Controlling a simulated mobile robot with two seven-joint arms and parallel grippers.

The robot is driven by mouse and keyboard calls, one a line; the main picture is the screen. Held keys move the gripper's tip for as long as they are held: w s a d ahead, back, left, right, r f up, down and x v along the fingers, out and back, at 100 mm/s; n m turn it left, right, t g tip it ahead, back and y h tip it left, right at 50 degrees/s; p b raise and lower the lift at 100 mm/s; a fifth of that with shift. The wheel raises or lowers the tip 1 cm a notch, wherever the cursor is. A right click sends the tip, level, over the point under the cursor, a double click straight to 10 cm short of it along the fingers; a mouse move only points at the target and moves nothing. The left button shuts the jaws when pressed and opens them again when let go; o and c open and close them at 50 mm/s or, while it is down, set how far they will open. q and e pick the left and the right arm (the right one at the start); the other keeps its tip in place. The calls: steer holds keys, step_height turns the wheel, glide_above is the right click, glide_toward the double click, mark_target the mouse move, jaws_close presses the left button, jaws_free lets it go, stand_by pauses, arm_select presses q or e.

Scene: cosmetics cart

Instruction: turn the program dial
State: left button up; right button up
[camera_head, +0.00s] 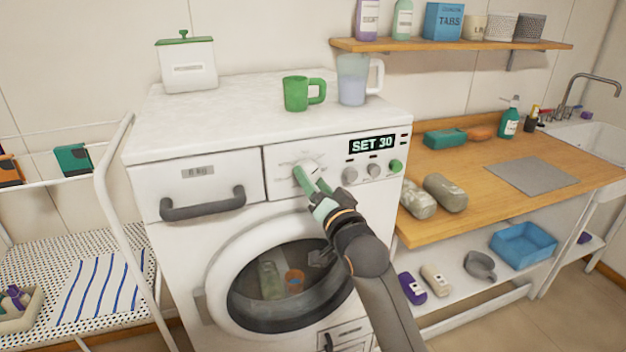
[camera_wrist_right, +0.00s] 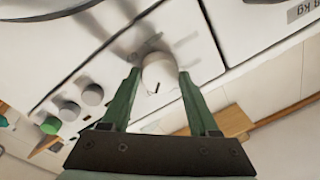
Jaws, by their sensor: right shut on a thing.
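The white program dial (camera_head: 311,165) is left of the display, partly hidden by my gripper. It also shows in the right wrist view as a round pale knob (camera_wrist_right: 159,72) with a short dark mark on its face. My right gripper (camera_head: 308,177) has its green fingers on either side of the dial and is shut on it; the right wrist view shows the same grip (camera_wrist_right: 157,78). My left gripper is not in view.
Two grey knobs (camera_head: 350,174) and a green button (camera_head: 395,166) sit to the right of the dial. A drawer with a dark handle (camera_head: 203,203) is to its left. Below is the round door (camera_head: 222,262). A green mug (camera_head: 296,94) and a jug (camera_head: 352,80) stand on top.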

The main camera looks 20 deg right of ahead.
stand_by(0.3)
steer(key=o, duration=1.4)
steer(key=shift+s, duration=0.1)
steer(key=s, duration=0.4)
steer(key=s+b, duration=0.1)
steer(key=s, duration=0.3)
steer(key=s+d, duration=0.1)
steer(key=s, duration=0.3)
steer(key=shift+s+f+b, duration=0.15)
steer(key=shift+f+b, duration=0.15)
steer(key=shift+f, duration=0.15)
